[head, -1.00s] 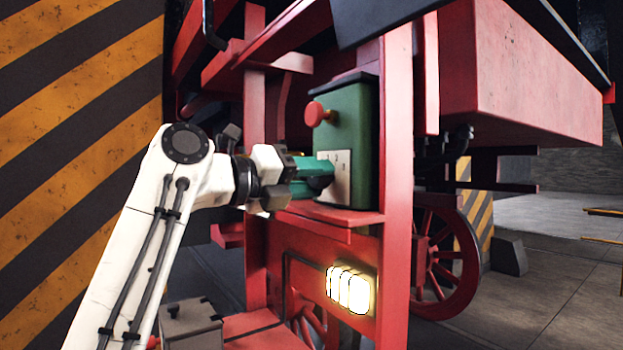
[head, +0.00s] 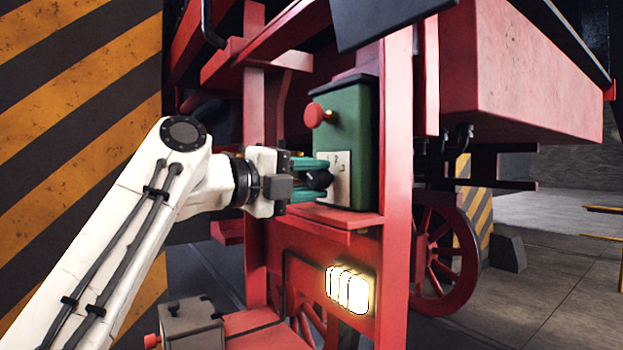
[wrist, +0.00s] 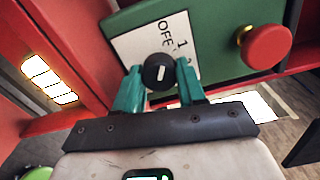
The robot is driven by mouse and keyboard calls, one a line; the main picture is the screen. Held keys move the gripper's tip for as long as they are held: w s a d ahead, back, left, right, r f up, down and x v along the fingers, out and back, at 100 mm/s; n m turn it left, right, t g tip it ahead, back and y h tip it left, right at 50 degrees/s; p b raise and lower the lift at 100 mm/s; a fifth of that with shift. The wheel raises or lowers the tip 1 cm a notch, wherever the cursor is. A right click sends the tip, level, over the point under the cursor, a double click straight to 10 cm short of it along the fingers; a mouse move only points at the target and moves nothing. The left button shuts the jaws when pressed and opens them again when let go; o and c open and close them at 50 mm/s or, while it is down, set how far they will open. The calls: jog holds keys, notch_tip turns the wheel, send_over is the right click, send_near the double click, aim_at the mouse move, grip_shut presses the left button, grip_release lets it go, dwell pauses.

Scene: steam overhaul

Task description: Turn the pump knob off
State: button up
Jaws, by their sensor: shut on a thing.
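The pump knob (wrist: 159,72) is a round black dial with a white pointer mark. It sits on a white plate (wrist: 133,48) reading OFF and 1 on the front of a green box (head: 361,145). In the head view the knob (head: 318,179) shows at the fingertips, and part of the plate is hidden.
A red mushroom button (head: 315,115) sticks out of the green box above the knob. A red shelf (head: 340,216) lies just below, and a red post (head: 398,180) stands to the right. A lit lamp (head: 348,289) is lower down. A grey box (head: 190,325) stands at lower left.

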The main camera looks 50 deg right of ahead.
jog(key=shift+w, duration=0.1)
jog(key=o, duration=1.1)
jog(key=shift+c, duration=0.2)
jog(key=shift+a, duration=0.1)
jog(key=b+v, duration=0.2)
jog(key=v, duration=0.8)
jog(key=shift+a+b, duration=0.3)
jog(key=shift+a, duration=0.05)
jog(key=shift+w, duration=0.1)
